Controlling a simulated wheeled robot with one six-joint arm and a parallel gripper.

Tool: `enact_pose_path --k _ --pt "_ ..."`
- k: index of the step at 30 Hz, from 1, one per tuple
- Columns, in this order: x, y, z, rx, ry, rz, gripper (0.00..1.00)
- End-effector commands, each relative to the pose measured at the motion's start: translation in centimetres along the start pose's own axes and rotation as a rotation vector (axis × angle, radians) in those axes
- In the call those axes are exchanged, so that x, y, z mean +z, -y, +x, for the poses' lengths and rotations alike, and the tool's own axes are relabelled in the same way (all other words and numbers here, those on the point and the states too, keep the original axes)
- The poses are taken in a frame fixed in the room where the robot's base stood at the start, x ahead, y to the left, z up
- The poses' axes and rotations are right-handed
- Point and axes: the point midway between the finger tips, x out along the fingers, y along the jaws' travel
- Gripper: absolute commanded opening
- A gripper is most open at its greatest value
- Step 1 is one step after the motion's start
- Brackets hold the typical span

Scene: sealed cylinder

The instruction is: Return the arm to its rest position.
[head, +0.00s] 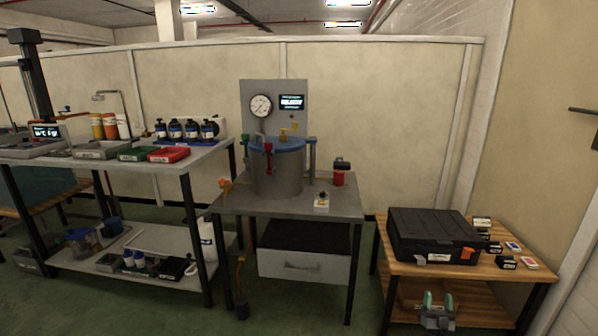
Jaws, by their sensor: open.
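My gripper (438,301) shows at the bottom right of the head view, with two green-tipped fingers pointing up. The fingers are apart and nothing shows between them. It appears in front of the lower shelf of the wooden table (405,263). The rest of my arm is out of view below. The grey cylinder (277,172) with a blue lid (275,145) stands upright on the middle metal table (240,203), well left of my gripper. A gauge (261,106) and a lit display (292,102) are on the panel behind it.
A black case (431,236) and several small boxes rest on the wooden table. The left bench (215,154) holds bottles and trays. Green floor shows between the tables.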

Motion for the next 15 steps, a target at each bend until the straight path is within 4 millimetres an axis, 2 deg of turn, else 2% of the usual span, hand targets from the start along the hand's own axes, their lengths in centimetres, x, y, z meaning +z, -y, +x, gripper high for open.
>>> enact_pose_path --k 1,5,8,12,15 --pt "-0.5 0.3 2.7 0.004 0.026 0.001 0.62" --pt "-0.9 1.1 8.5 0.024 0.124 0.002 0.62" --pt "-1.9 2.4 14.6 0.042 0.231 0.001 0.62" --pt "-4.8 5.4 24.2 0.070 0.440 0.001 0.62" --pt "-7.8 8.2 29.7 0.083 0.602 0.000 0.62"
